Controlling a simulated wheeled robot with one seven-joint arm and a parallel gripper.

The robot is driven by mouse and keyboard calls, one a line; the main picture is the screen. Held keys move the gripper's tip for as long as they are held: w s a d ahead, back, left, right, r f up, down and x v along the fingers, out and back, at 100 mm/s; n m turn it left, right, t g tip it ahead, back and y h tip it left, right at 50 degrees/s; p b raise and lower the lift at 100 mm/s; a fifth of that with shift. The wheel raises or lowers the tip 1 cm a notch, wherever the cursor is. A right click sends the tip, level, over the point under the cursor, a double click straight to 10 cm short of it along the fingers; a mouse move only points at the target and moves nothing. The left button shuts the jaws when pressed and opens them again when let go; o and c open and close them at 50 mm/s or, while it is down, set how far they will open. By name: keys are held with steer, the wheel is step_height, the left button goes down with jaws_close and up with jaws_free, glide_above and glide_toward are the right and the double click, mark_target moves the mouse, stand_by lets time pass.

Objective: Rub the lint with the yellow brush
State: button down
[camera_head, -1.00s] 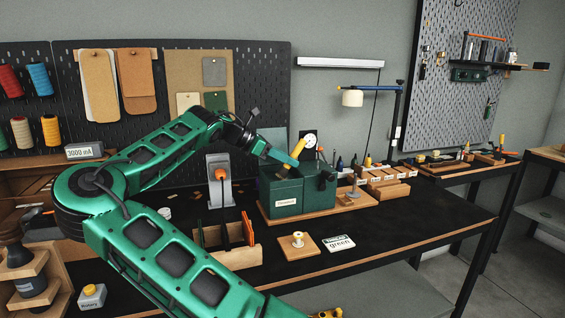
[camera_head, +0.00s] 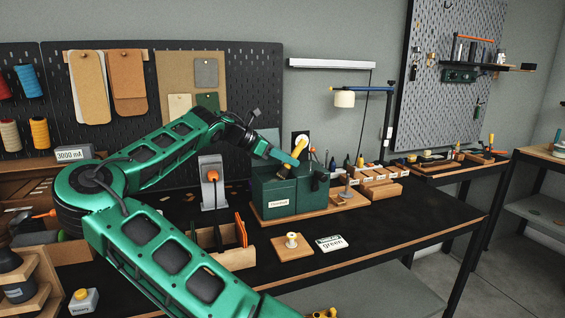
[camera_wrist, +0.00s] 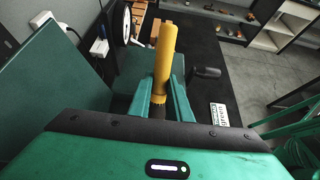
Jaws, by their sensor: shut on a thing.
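My gripper (camera_head: 291,161) is above the green box on the bench, at the box's top. In the wrist view my gripper (camera_wrist: 160,92) is shut on the yellow brush (camera_wrist: 166,50). The brush's yellow handle points up and away between the fingers, and its dark bristles show below them. The yellow brush (camera_head: 300,147) also shows in the head view at my fingertips. I cannot make out the lint in either view.
The green box (camera_head: 275,195) stands on a wooden board with its green lid (camera_wrist: 70,85) raised. A spool on a wooden plate (camera_head: 292,246) and a "green" card (camera_head: 331,243) lie in front. Small labelled wooden blocks (camera_head: 378,190) stand to the right. The black bench top (camera_head: 400,225) is clear at the front right.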

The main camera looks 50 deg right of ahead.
mark_target(279, 171)
steer(key=shift+s+d, duration=0.5)
steer(key=shift+d, duration=0.15)
steer(key=shift+s, duration=0.1)
steer(key=shift+w+a, duration=0.1)
steer(key=shift+w, duration=0.1)
stand_by(0.8)
steer(key=shift+w+a+r, duration=0.1)
steer(key=shift+w+a, duration=0.55)
steer(key=shift+a, duration=0.35)
steer(key=shift+f, duration=0.4)
stand_by(0.5)
steer(key=shift+w+a, duration=0.35)
steer(key=shift+a, duration=0.2)
steer(key=shift+w+a, duration=0.3)
steer(key=shift+a, duration=0.2)
steer(key=shift+w+a, duration=0.1)
